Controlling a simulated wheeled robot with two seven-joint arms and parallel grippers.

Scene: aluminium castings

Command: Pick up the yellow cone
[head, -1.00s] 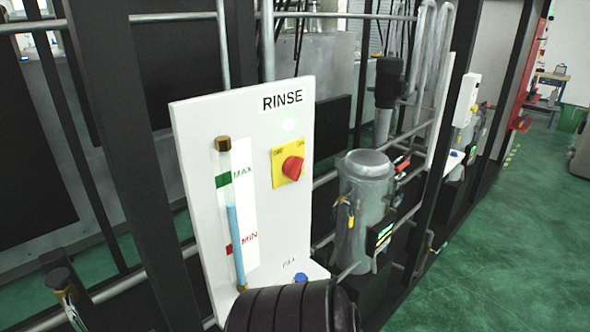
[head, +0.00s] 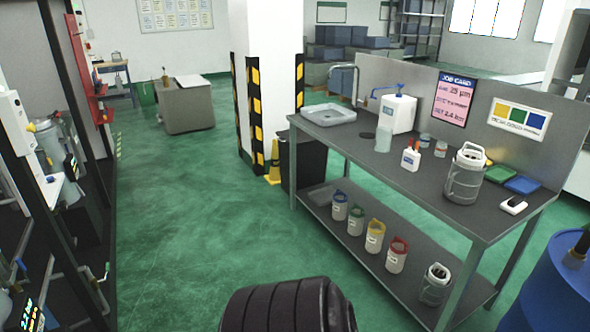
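A small yellow cone (head: 274,163) with a dark band stands upright on the green floor in the middle distance. It is just right of the white pillar's striped corner guards and close to the left side of a black bin. I cannot tell whether it touches the bin. Neither of my grippers shows; only a black ribbed part, likely of my own arm, is at the bottom edge.
A workbench (head: 440,206) with a lower shelf of jugs stands at right; a black bin (head: 304,160) is under its far end. The pillar (head: 272,60) is behind the cone. A blue drum (head: 550,290) is at lower right. Green floor (head: 190,210) is open at centre-left.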

